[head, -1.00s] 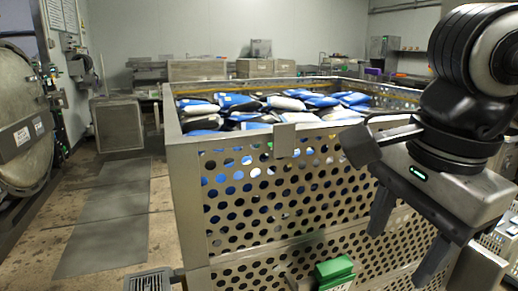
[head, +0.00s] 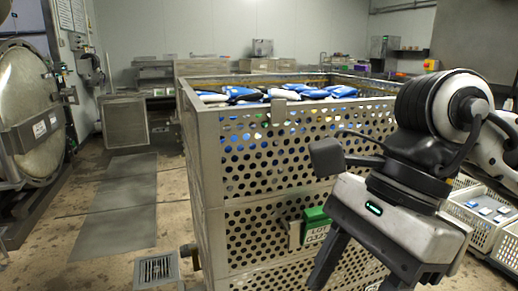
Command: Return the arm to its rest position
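My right gripper (head: 362,272) hangs at the lower right of the head view, in front of the perforated metal basket. Its two dark fingers point down and stand apart, with nothing seen between them. The lower ends of the fingers reach close to the bottom edge of the picture. My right arm comes in from the right edge. My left gripper is not in the picture.
The tall perforated basket (head: 209,160) holds blue, white and black pouches (head: 285,94). A green-topped box (head: 316,224) is on its front side. Crates (head: 483,220) stand at the right. A round autoclave door (head: 30,110) is at the left. Floor is open left of the basket.

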